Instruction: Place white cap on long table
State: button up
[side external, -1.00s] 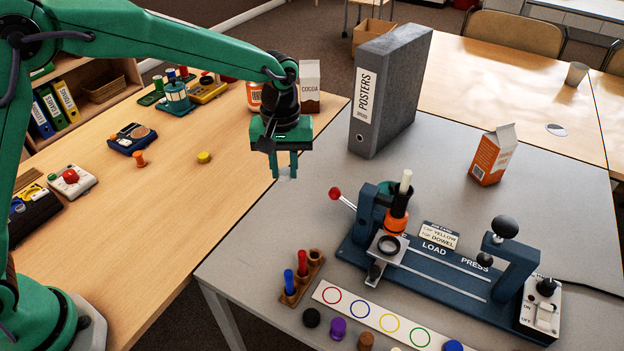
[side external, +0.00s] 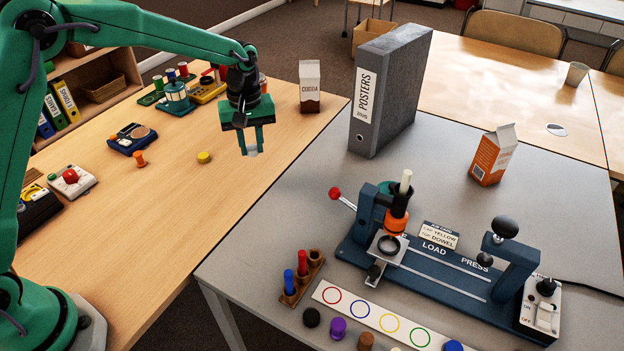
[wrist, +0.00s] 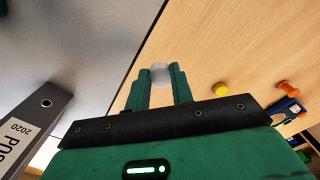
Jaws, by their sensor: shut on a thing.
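My gripper (side external: 251,150) is shut on the white cap (side external: 252,152), a small pale piece between its fingertips. In the side external view it hangs above the long wooden table (side external: 195,195), near that table's right edge. In the wrist view the white cap (wrist: 159,70) sits between the green fingers, with wood grain behind and beside it. The exact height above the table is hard to tell.
A yellow cap (side external: 204,157) and an orange peg (side external: 140,159) lie on the long table to the left. A cocoa carton (side external: 309,88) stands behind to the right. The grey table (side external: 290,215) holds a press (side external: 430,262) and a posters binder (side external: 389,92). The wood in front is clear.

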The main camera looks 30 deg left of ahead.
send_over(243, 165)
notch_tip(243, 165, down, 6)
jog(key=shift+w+a+r, duration=0.1)
jog(key=shift+a+r, duration=0.05)
jog(key=shift+r, duration=0.05)
jog(key=shift+f, duration=0.1)
jog(key=shift+f, duration=1.9)
jog(key=shift+f, duration=0.15)
jog(key=o, duration=1)
jog(key=shift+c, duration=0.2)
